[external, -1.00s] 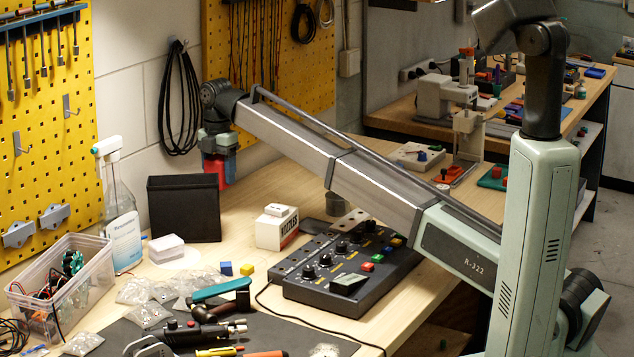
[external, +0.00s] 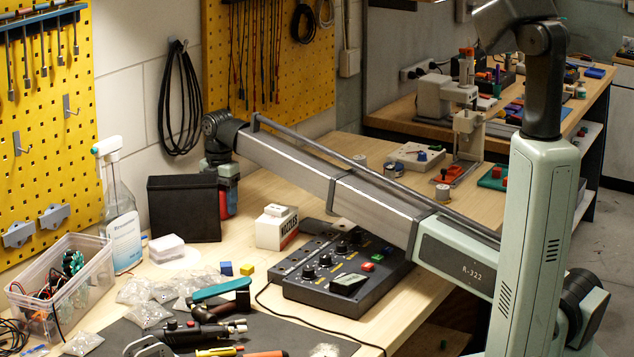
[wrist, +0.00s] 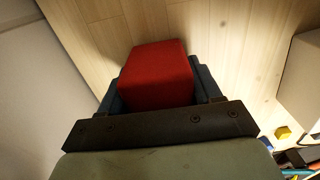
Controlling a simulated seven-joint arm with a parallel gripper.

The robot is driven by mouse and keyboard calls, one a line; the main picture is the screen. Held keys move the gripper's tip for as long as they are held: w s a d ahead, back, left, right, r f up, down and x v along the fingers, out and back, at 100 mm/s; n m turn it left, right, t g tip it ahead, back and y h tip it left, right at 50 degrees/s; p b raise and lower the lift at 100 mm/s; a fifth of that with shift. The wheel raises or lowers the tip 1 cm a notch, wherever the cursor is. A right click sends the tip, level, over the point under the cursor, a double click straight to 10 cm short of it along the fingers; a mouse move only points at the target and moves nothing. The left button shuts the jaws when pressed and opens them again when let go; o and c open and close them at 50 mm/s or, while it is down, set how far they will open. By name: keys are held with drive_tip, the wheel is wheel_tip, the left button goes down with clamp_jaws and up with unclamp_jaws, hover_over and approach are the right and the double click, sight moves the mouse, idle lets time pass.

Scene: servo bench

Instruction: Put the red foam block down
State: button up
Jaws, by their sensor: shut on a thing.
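The red foam block (wrist: 156,72) sits between the blue jaws of my gripper (wrist: 157,88) in the wrist view, with pale wooden bench top around and below it. In the external view my gripper (external: 222,192) hangs down just behind and to the right of the black bin (external: 184,209), which partly hides it. A strip of the red block (external: 231,202) shows there, low near the bench. I cannot tell whether the block's underside touches the wood.
A white nozzles box (external: 276,228) stands to the right of the bin. A spray bottle (external: 124,235) and clear tub (external: 62,283) are at left. Small blue (external: 226,268) and yellow cubes (external: 247,269) lie in front.

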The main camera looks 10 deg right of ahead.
sight(220, 187)
drive_tip(key=shift+f, duration=0.15)
drive_tip(key=o, duration=1)
drive_tip(key=shift+o, duration=0.2)
drive_tip(key=shift+r, duration=0.2)
wheel_tip(220, 187, up, 12)
